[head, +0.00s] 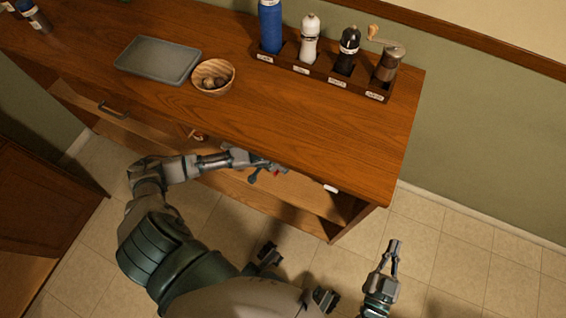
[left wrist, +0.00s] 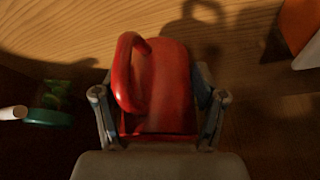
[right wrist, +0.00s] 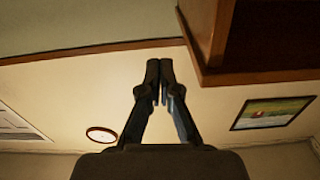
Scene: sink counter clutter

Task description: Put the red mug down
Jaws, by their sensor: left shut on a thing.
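The red mug (left wrist: 172,85) fills the middle of the left wrist view, its handle (left wrist: 128,72) towards the upper left. My left gripper (left wrist: 160,112) is shut on it, a finger on each side. In the head view my left gripper (head: 262,168) reaches under the counter's front edge, and only a speck of red mug (head: 277,172) shows there. A wooden surface with the mug's shadow lies beyond it; I cannot tell whether the mug touches it. My right gripper (head: 394,247) is empty, away from the counter, its fingertips (right wrist: 159,70) nearly together.
The countertop (head: 300,120) overhangs an open shelf (head: 285,205). On top are a grey tray (head: 158,60), a wooden bowl (head: 212,88) and a rack (head: 318,78) with bottles and mills. Near the mug are a green item (left wrist: 50,117) and an orange-and-white item (left wrist: 300,28).

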